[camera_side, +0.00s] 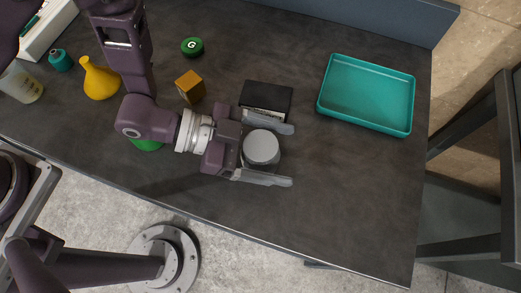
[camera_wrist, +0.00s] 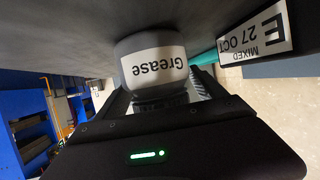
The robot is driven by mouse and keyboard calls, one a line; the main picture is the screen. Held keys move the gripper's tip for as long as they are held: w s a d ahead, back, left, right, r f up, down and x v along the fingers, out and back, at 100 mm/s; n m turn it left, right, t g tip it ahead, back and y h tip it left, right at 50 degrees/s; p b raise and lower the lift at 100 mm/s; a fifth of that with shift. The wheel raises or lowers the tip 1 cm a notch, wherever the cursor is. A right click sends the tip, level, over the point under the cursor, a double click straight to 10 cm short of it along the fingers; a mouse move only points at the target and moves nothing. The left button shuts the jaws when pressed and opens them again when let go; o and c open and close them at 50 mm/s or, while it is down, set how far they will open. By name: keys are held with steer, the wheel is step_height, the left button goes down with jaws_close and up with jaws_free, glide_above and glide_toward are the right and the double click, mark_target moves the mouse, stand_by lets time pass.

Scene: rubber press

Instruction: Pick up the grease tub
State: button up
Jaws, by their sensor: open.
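The grease tub (camera_side: 262,147) has a round grey lid and stands on the dark bench between the two fingers of my gripper (camera_side: 266,153). In the wrist view the grease tub (camera_wrist: 153,66) shows a white label reading "Grease", which appears upside down. My gripper (camera_wrist: 165,95) is open, with one finger on each side of the tub. A gap shows between the tub and the near finger in the side view; contact with the far finger is hard to tell.
A black box (camera_side: 266,97) with a white label stands just behind the far finger. A teal tray (camera_side: 366,95) lies at the right. A wooden block (camera_side: 190,86), a green puck (camera_side: 192,46) marked G and a yellow flask (camera_side: 98,80) stand further left. The front right bench is clear.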

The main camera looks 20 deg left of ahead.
jaws_close()
steer(key=shift+r, duration=0.2)
